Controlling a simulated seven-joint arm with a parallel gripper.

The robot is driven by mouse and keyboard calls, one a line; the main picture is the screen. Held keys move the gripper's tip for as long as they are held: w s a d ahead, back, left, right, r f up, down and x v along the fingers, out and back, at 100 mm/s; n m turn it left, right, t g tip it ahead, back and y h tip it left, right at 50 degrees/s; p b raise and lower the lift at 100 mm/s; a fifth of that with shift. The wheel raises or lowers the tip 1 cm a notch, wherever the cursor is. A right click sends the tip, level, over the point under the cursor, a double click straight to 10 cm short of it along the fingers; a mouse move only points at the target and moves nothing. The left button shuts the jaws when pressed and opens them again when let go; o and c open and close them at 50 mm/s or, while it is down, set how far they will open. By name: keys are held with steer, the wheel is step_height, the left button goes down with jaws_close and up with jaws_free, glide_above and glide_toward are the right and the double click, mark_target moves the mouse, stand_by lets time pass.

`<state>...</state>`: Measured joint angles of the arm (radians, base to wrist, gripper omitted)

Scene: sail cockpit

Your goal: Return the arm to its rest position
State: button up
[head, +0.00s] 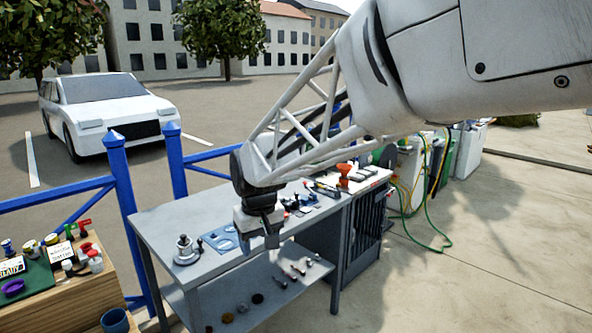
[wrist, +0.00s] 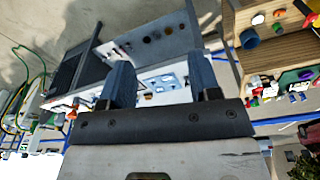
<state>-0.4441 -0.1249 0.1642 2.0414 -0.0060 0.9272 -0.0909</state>
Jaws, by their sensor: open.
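My arm reaches in from the upper right in the head view, and its lattice forearm slopes down to the left. My gripper (head: 265,232) hangs at its end, in front of the grey workbench (head: 160,222) as seen from the head camera. In the wrist view my gripper (wrist: 162,82) shows two dark blue fingers spread wide apart. It is open, and no object is between the fingers. The bench (wrist: 205,22) lies beyond the fingertips in that view. How high the fingertips are above the bench top cannot be told exactly.
On the bench are a grey round fixture (head: 184,250), a blue plate (head: 221,238) and small tools. Small parts lie on its lower shelf (head: 245,310). A wooden table (head: 85,298) with pots stands left, beside a blue railing (head: 122,180). A green hose (head: 425,240) lies on open pavement right.

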steer(key=s+d+r+m, duration=0.1)
steer(key=s+d+m, duration=0.1)
steer(key=s+d, duration=0.55)
steer(key=s+d+r+m, duration=0.1)
steer(key=s+d, duration=0.4)
steer(key=d, duration=0.5)
steer(key=s+d+f+m+t, duration=0.1)
steer(key=s+d+f+m, duration=0.2)
steer(key=s+d, duration=0.6)
steer(key=s, duration=0.4)
steer(key=shift+s+f+h, duration=0.15)
steer(key=shift+f+h, duration=0.25)
